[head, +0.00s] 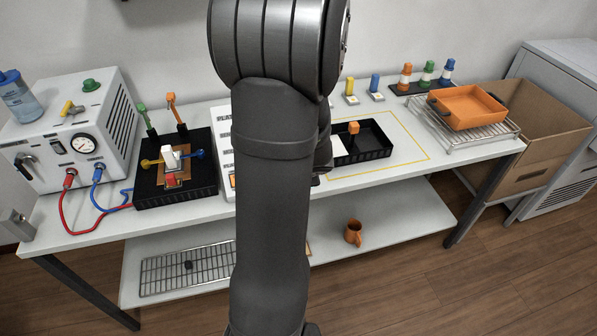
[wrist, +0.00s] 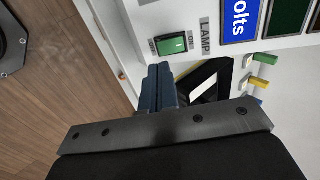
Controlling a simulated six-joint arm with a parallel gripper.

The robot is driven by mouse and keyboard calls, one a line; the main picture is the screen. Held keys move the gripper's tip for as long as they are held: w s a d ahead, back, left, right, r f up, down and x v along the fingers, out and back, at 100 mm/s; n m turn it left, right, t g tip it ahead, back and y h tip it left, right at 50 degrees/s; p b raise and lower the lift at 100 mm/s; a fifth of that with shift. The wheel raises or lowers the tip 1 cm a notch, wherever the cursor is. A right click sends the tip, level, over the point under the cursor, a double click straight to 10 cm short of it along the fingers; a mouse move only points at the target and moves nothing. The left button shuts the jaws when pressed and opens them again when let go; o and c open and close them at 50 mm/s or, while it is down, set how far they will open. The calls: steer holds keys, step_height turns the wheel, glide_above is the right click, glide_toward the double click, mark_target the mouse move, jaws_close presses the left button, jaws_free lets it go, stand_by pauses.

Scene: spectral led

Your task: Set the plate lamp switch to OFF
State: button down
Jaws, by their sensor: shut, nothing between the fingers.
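The lamp switch (wrist: 171,44) is a green rocker in a black frame on a white panel (wrist: 206,12), in the upper middle of the wrist view. The word LAMP and small ON and OFF lettering stand beside it. Which way the rocker is tipped I cannot tell for sure. My gripper (wrist: 161,70) is shut and empty, its blue-grey fingertips just below the switch in the picture. Whether they touch it I cannot tell. In the head view my arm hides the switch, the gripper and most of the panel (head: 224,128).
A black tray (head: 376,135) with a white card and an orange-topped piece lies right of my arm. A black fixture (head: 203,180) with coloured levers stands left of the panel. An orange pan (head: 468,106) rests on a rack at the right.

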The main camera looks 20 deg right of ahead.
steer(key=shift+x, duration=1.5)
steer(key=shift+w+f, duration=0.1)
steer(key=shift+f, duration=0.3)
steer(key=shift+s+f, duration=0.25)
steer(key=shift+f, duration=0.25)
steer(key=shift+a+r, duration=0.1)
steer(key=shift+w+r, duration=0.25)
steer(key=shift+r, duration=0.3)
steer(key=shift+s+r, duration=0.1)
steer(key=shift+r, duration=0.05)
steer(key=s+r, duration=0.8)
steer(key=s, duration=0.3)
